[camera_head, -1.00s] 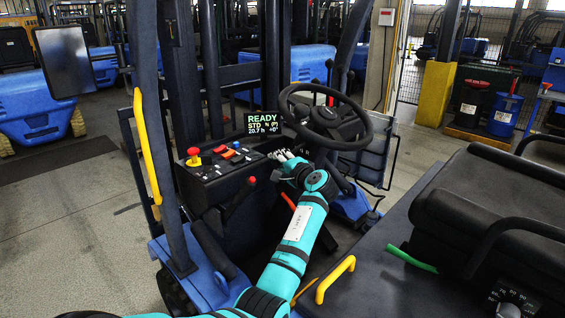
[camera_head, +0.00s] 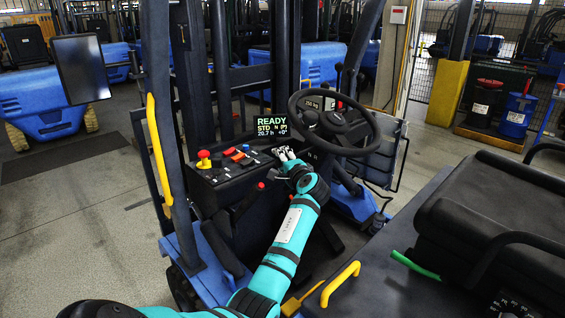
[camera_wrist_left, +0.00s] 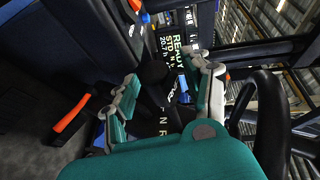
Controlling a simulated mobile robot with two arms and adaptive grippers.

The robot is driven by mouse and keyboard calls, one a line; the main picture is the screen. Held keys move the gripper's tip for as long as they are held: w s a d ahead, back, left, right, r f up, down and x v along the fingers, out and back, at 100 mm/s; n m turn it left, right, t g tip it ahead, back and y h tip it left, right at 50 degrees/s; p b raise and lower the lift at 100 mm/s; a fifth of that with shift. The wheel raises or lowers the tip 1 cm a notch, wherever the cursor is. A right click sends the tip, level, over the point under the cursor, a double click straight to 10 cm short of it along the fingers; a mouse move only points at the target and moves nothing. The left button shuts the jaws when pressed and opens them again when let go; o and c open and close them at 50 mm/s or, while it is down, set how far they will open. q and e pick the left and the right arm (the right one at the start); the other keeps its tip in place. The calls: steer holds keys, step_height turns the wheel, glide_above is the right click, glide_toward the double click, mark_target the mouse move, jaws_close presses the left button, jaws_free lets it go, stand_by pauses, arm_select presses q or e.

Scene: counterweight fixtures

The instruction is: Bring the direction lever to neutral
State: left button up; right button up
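The direction lever's black knob (camera_wrist_left: 153,73) appears to be the dark round shape between my left gripper's fingers in the left wrist view; contact is unclear. Letters including N and R show on a panel (camera_wrist_left: 163,127) below it. My left gripper (camera_wrist_left: 165,82) is open, one finger on each side of the knob. In the head view my left gripper (camera_head: 286,154) is beside the steering column, right of the console, and the lever is hard to make out there. The display (camera_head: 272,126) reads READY, STD, N and (P). My right gripper is in neither view.
The steering wheel (camera_head: 334,122) is close to the right of my left gripper. The console (camera_head: 228,172) carries a red mushroom button (camera_head: 204,157) and several small levers. A red-tipped lever (camera_head: 251,194) stands below. The seat (camera_head: 490,215) is at right.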

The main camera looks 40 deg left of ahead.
arm_select(q)
steer(key=shift+d, duration=0.25)
steer(key=v, duration=1.1)
steer(key=shift+d, duration=0.3)
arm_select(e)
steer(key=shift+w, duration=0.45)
arm_select(q)
steer(key=shift+s, duration=0.1)
